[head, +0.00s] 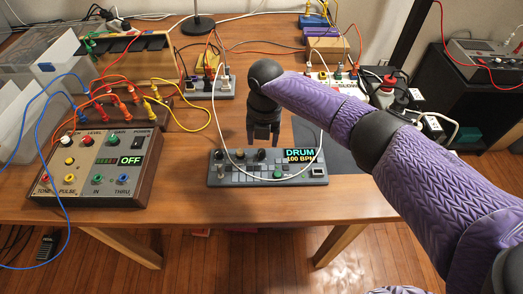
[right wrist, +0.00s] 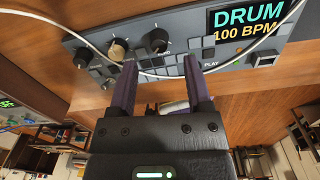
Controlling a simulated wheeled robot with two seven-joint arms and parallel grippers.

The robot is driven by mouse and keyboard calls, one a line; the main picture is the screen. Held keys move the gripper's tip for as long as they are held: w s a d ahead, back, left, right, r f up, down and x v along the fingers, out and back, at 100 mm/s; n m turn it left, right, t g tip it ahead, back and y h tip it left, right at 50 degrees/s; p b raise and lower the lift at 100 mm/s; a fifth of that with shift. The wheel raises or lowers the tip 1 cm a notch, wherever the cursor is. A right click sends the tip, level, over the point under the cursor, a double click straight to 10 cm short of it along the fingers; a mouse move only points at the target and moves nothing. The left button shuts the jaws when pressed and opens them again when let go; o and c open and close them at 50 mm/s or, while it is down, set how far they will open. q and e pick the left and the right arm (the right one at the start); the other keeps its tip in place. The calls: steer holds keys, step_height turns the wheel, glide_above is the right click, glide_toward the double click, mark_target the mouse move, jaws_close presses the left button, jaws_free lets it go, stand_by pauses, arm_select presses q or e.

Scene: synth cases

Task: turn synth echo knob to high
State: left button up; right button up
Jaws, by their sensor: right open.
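The grey drum machine (head: 226,178) lies near the table's front edge, its display reading DRUM, 100 BPM. In the right wrist view, the drum machine (right wrist: 184,29) has a row of three knobs: a black left knob (right wrist: 83,57), a beige-topped middle knob (right wrist: 118,49) and a black right knob (right wrist: 157,40). Their labels are too small to read, so I cannot tell which is echo. My right gripper (head: 263,143) points down just over the machine; its open, empty fingers also show in the right wrist view (right wrist: 160,72). My left gripper is out of view.
A white cable (head: 214,110) loops over the drum machine and past my right gripper. A synth box (head: 106,165) with an OFF display and several patch cables stands at left. More devices and cables crowd the table's back. Bare wood (head: 180,205) lies between the two devices.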

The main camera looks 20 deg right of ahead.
mark_target(262, 151)
step_height(262, 151, down, 4)
steer(key=shift+a+f+b, duration=0.1)
steer(key=shift+b, duration=0.5)
jaws_close()
